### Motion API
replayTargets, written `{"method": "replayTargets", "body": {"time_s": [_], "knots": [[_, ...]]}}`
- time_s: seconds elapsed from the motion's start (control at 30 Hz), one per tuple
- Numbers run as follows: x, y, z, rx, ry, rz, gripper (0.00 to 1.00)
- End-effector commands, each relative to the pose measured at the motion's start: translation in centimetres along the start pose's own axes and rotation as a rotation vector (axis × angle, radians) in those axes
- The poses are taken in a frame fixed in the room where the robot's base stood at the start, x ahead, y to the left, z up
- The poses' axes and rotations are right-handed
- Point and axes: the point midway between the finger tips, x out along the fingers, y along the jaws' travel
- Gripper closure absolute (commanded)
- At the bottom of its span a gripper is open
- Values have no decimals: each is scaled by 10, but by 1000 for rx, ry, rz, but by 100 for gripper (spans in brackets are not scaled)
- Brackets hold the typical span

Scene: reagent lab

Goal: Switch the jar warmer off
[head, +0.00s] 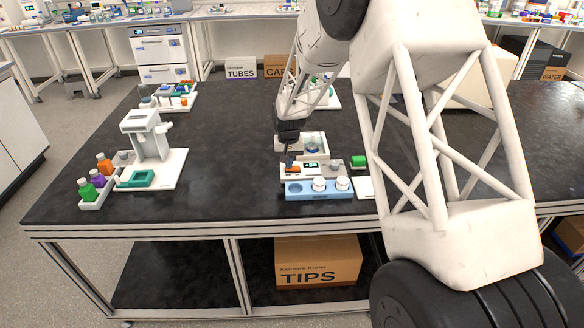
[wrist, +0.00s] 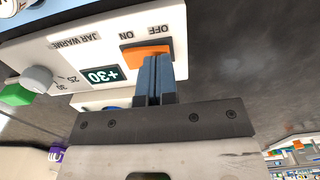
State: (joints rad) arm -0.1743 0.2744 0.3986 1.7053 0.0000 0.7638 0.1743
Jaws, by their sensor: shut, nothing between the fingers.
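The jar warmer (head: 325,178) is a white box on the black bench, with its panel labelled JAR WARMER in the wrist view (wrist: 62,50). Its orange rocker switch (wrist: 144,53) sits between the ON and OFF labels. The switch also shows in the head view (head: 292,169). The display (wrist: 102,76) reads +30 and is lit. My gripper (wrist: 157,62) is shut and empty, its blue fingertips at the switch, toward the OFF side. I cannot tell whether they touch it or which way the rocker is tilted. My gripper is above the warmer's left part in the head view (head: 289,160).
A grey knob (wrist: 37,79) is on the same panel. A blue rack (head: 302,190) with two white-lidded jars is at the warmer's front. A green block (head: 358,161) is right of it. A white instrument (head: 150,137) stands at left, with clear bench between.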

Motion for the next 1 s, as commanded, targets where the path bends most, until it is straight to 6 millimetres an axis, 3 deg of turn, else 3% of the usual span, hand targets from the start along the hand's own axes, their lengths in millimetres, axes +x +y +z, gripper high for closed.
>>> {"method": "replayTargets", "body": {"time_s": [0.67, 1.0], "knots": [[6, 0, 0, 0, 0, 0, 100], [-6, 0, 0, 0, 1, 0, 100]]}}
